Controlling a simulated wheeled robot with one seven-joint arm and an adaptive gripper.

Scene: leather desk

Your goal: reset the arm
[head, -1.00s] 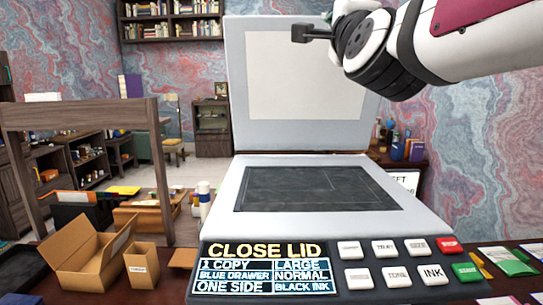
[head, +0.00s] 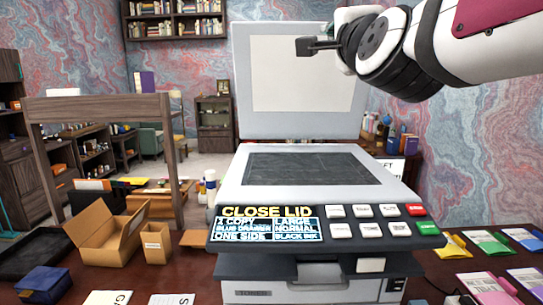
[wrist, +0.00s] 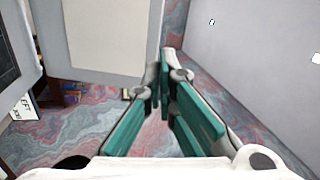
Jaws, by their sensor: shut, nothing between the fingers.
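My gripper (head: 306,46) is raised high at the upper right of the head view, in front of the copier's open lid (head: 262,121). In the wrist view my gripper (wrist: 165,78) shows its teal fingers shut with nothing between them. The copier (head: 228,190) stands on the desk with its lid upright and its dark glass (head: 305,168) bare. Its display (head: 268,224) reads "CLOSE LID". The lid's pale inner panel (wrist: 110,35) also shows in the wrist view. My gripper appears apart from the lid.
An open cardboard box (head: 92,240) and a small box (head: 157,243) stand left of the copier. A blue box (head: 43,281) sits at the front left. Coloured packets (head: 487,242) lie at the right. A wooden frame (head: 95,108) rises at the left.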

